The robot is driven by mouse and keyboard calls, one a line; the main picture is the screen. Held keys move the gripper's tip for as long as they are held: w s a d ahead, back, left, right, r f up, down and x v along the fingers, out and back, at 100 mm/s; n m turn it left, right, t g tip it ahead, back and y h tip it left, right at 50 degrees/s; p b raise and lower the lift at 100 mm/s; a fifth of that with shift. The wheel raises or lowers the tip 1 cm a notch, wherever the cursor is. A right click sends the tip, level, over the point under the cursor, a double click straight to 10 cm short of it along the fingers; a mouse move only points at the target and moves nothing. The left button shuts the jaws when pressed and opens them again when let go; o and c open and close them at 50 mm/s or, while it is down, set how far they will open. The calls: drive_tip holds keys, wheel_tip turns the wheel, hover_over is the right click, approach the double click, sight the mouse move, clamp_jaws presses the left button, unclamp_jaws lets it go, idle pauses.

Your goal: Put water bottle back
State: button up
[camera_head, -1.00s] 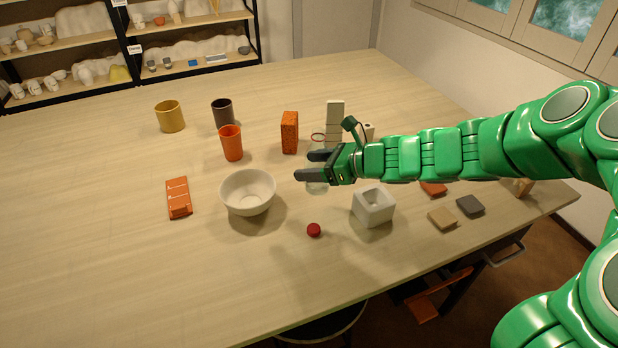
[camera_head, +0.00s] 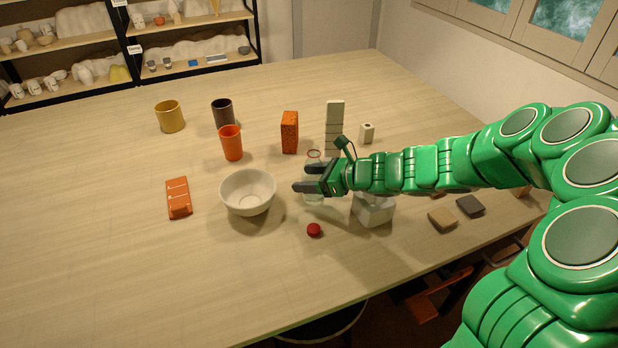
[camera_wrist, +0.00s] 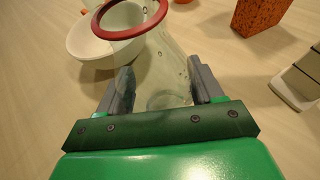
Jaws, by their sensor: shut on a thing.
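The water bottle is a clear, see-through vessel with a red ring at its mouth. My gripper, whose fingers also show in the wrist view (camera_wrist: 160,92), is shut on the bottle's side. The bottle looks upright; I cannot tell whether its base touches the table. A small red round cap (camera_head: 314,230) lies on the table in front of the gripper. A white block with a square hollow (camera_head: 373,211) stands partly hidden under my forearm.
A white bowl (camera_head: 248,193) stands close left of the gripper. Behind are an orange cup (camera_head: 231,143), a speckled orange block (camera_head: 289,132) and a tall pale block (camera_head: 334,125). An orange piece (camera_head: 178,197) lies further left. Flat tiles (camera_head: 470,205) lie right. The front left table is clear.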

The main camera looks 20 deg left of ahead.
drive_tip(key=shift+f, duration=0.1)
drive_tip(key=o, duration=1.2)
drive_tip(key=shift+d+r, duration=0.3)
drive_tip(key=shift+d, duration=0.2)
drive_tip(key=v, duration=1.1)
